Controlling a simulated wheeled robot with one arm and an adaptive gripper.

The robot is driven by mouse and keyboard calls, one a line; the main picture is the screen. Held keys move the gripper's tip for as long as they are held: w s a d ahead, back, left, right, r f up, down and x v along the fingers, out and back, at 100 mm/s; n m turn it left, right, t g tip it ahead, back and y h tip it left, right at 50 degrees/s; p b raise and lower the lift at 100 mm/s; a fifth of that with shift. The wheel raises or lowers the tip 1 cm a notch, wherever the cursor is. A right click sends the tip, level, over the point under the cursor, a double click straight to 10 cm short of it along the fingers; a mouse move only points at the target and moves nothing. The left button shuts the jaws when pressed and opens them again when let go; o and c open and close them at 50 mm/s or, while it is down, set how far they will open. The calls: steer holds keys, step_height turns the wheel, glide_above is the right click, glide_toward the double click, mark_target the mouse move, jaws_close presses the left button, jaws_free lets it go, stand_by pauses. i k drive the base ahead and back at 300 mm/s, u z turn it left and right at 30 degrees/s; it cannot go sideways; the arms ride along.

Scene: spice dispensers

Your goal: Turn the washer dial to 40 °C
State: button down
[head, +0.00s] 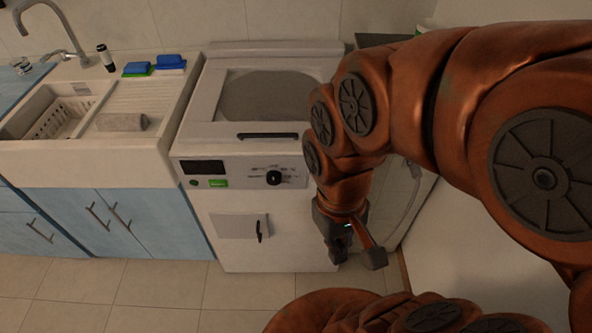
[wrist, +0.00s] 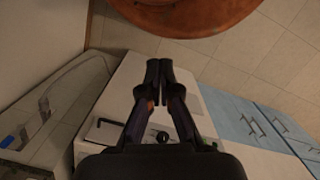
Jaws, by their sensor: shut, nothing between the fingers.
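The washer (head: 235,150) is a white machine with a lid on top and a control panel on its front. Its black round dial (head: 273,178) sits at the panel's right part, with small markings around it too small to read. The dial also shows in the wrist view (wrist: 162,137), between my fingers' bases. My gripper (head: 352,257) hangs in front of the washer, right of and lower than the dial in the head view. In the wrist view my gripper (wrist: 158,72) has its fingertips together, holding nothing. It is apart from the dial.
The panel has a dark display (head: 203,167) and a green button (head: 218,184). A black handle (head: 268,136) is on the lid edge and another (head: 259,231) on a lower flap. A sink counter (head: 160,97) with blue cabinets (head: 125,222) stands left. Tiled floor (head: 160,285) lies in front.

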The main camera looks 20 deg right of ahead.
mark_target(273, 178)
steer(key=z, duration=2.35)
steer(key=k, duration=1.75)
steer(key=u, duration=2.2)
steer(key=i, duration=0.5)
